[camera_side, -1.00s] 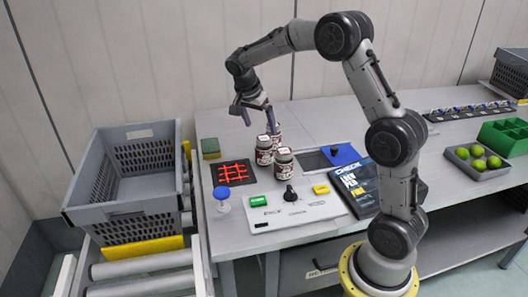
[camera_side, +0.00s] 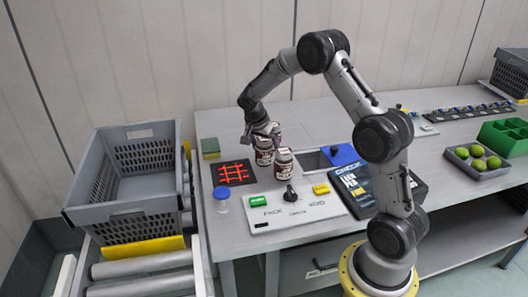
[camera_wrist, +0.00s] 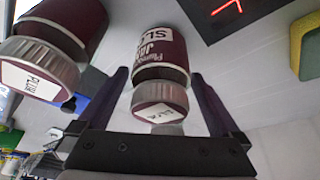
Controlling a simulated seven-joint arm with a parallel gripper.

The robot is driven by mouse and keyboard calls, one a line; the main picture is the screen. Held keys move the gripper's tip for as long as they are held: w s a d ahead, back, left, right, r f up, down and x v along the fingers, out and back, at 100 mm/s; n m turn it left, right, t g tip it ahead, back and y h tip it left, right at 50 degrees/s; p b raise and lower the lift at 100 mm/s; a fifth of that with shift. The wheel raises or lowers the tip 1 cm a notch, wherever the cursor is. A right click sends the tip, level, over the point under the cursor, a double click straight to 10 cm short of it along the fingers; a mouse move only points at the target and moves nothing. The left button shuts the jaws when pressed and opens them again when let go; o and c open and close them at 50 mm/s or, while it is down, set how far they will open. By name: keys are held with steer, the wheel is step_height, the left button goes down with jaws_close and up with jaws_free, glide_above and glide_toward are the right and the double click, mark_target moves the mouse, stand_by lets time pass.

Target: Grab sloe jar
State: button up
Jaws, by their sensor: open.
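The sloe jar (camera_wrist: 162,50) is dark red with a white label and a grey lid whose lettering is hard to read. In the wrist view it shows between the two dark fingers of my gripper (camera_wrist: 160,76), which are apart. A gap shows between the jar and each finger. In the side view my gripper (camera_side: 263,136) is down at the top of the left jar (camera_side: 263,157), which appears to be the sloe jar. A plum jar (camera_wrist: 75,25) stands beside it, also in the side view (camera_side: 284,166).
A black panel with red lines (camera_side: 234,172) lies left of the jars, with a green and yellow sponge (camera_side: 210,148) behind it. A white control panel (camera_side: 300,208) is in front. A blue-lidded container (camera_side: 222,200) stands at the front left.

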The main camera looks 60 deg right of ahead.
jaws_close()
steer(key=shift+r, duration=0.1)
stand_by(0.4)
